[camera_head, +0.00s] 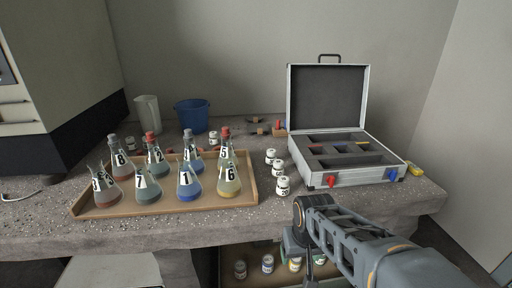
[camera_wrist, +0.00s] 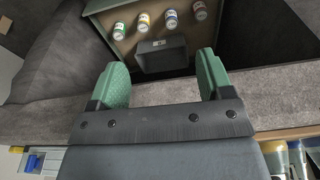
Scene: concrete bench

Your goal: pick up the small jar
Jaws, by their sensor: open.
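Several small white-lidded jars are in view, and I cannot tell which one the task means. A numbered white jar (camera_head: 283,186) stands near the bench's front edge, with two more jars (camera_head: 271,156) (camera_head: 278,169) behind it. Another jar (camera_head: 214,140) stands behind the tray. On a low shelf under the bench stand jars with blue (camera_wrist: 171,18), yellow (camera_wrist: 144,21), green (camera_wrist: 119,31) and reddish (camera_wrist: 200,11) labels. My gripper (camera_wrist: 165,85) is open and empty, its green fingers apart. In the head view my gripper (camera_head: 297,246) hangs by the bench's front edge, above the shelf jars.
A wooden tray (camera_head: 77,210) of numbered flasks covers the bench's left part. An open case (camera_head: 345,178) stands at right; a blue bucket (camera_head: 191,116) and pale jug (camera_head: 147,114) stand behind. A dark grey box (camera_wrist: 161,55) lies beside the shelf jars in the wrist view.

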